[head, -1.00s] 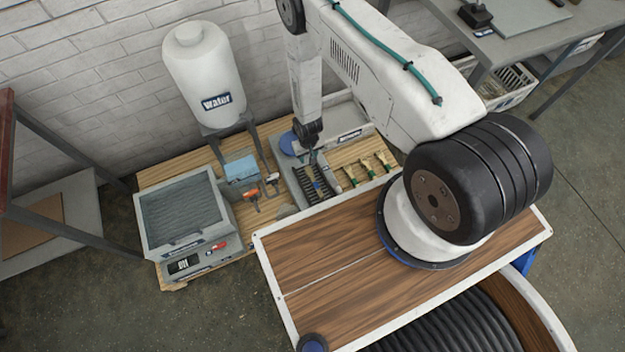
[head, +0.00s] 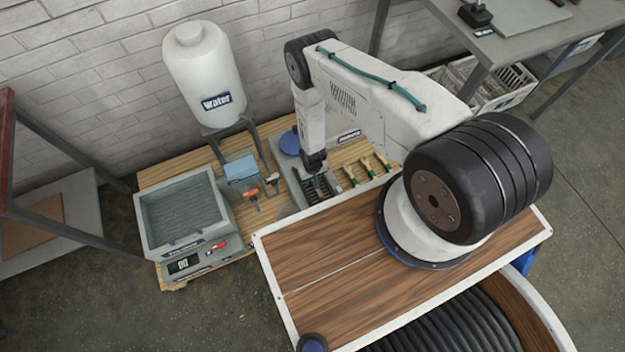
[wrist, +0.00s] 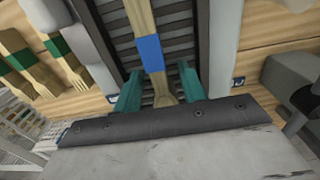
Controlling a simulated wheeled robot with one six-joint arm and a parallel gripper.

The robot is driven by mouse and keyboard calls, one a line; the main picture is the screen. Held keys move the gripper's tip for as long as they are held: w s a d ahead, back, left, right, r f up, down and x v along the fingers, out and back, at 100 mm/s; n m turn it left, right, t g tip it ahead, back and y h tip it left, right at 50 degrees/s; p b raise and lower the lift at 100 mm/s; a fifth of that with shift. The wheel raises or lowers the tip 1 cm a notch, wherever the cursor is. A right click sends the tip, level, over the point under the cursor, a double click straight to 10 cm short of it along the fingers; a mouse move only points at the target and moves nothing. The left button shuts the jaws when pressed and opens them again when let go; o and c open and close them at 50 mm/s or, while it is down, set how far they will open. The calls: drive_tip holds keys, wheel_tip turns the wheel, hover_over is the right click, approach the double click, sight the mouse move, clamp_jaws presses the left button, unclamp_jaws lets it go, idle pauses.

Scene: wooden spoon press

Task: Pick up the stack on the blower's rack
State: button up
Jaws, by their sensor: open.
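The stack (wrist: 150,50), wooden spoon shapes with a blue band, lies lengthwise on the blower's dark slatted rack (wrist: 177,42) in the wrist view. My gripper (wrist: 158,82) is open, with one teal finger on each side of the stack's near end. I cannot tell whether the fingers touch the stack. In the head view the blower's rack (head: 326,194) shows below my wrist, which hides the stack and the gripper tips there.
Several green-banded wooden stacks (head: 367,168) lie right of the rack. A wood-topped surface (head: 330,262) lies in front.

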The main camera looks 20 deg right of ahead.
clamp_jaws()
drive_tip(key=shift+r, duration=0.15)
